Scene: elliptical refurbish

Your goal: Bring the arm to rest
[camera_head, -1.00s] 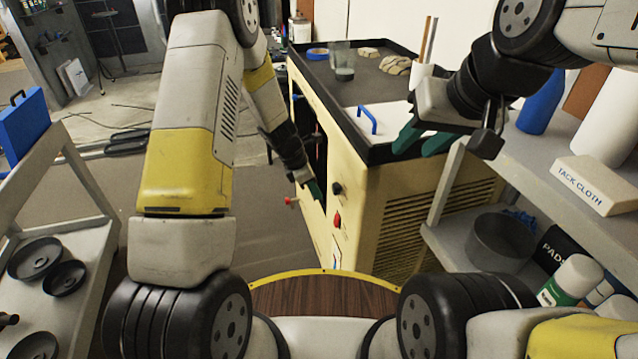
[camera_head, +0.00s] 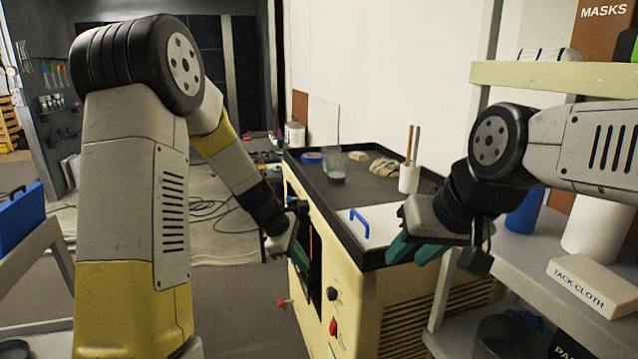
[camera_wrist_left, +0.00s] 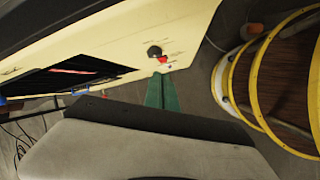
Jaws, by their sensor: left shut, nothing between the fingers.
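My left arm reaches in from the left, and my left gripper (camera_head: 301,260) hangs at the side of the cream cabinet (camera_head: 345,325), close to its dark opening (camera_head: 314,255). In the left wrist view its green fingers (camera_wrist_left: 161,92) are together and empty, pointing toward the red knob and black knob on the cabinet panel; I cannot tell whether they touch it. My right gripper (camera_head: 414,252), with green fingers apart, is over the right front corner of the cabinet top. Nothing shows between its fingers.
The cabinet's dark top (camera_head: 300,180) holds a glass (camera_head: 336,168), a white cup with sticks (camera_head: 409,178) and a blue handle (camera_head: 358,221). A grey shelf with a tack cloth box (camera_head: 590,284) stands right. A blue case (camera_head: 20,230) sits left. Floor left of the cabinet is mostly clear.

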